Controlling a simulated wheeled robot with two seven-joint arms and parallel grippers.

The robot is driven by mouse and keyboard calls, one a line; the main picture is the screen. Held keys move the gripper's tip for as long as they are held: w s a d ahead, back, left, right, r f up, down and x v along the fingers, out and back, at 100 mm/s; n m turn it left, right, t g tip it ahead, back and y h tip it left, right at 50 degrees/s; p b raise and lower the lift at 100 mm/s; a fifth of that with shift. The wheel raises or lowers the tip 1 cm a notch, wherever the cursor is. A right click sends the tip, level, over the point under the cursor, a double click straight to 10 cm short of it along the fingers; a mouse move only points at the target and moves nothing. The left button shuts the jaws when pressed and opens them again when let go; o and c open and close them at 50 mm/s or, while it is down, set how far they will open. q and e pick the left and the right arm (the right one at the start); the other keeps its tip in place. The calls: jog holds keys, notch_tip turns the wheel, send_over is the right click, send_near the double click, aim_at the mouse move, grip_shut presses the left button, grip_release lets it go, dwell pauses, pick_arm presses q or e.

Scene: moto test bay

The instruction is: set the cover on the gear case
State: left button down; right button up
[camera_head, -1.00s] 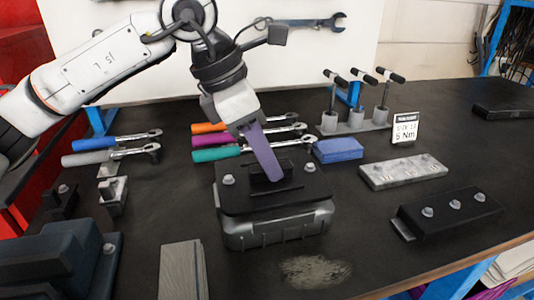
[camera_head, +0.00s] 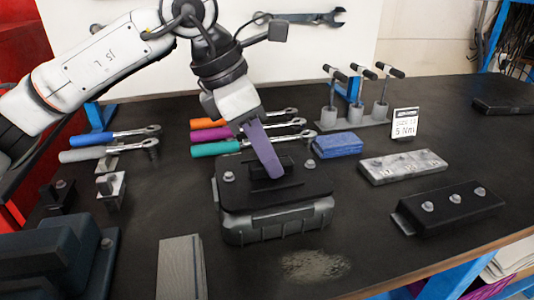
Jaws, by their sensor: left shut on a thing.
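The gear case (camera_head: 275,225) is a dark grey box on the bench, in the middle of the head view. The black cover (camera_head: 305,190) lies flat over its top and looks seated on it or very close to it; any thin gap cannot be made out. Two light bolt heads show on the cover. My left gripper (camera_head: 268,160), with purple fingers, comes down from above and is shut on the cover's raised black handle, which the fingers partly hide. My right gripper is not in view.
Several torque wrenches (camera_head: 215,149) lie behind the case. A blue block (camera_head: 338,146), a T-handle stand (camera_head: 355,120) and a sign (camera_head: 404,123) are behind right. A silver plate (camera_head: 402,167) and a black bolted block (camera_head: 450,211) stand right. A grey block (camera_head: 180,270) is front left.

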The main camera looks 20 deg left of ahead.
pick_arm(q)
jog(key=shift+f+b, duration=0.6)
jog(key=shift+b, duration=0.05)
dwell(0.8)
jog(key=c, duration=1.5)
grip_release()
jog(key=shift+c, duration=0.2)
jog(key=v, duration=1)
jog(key=shift+r+p, duration=0.15)
jog(key=shift+p, duration=0.15)
jog(key=shift+s+a+r, duration=0.1)
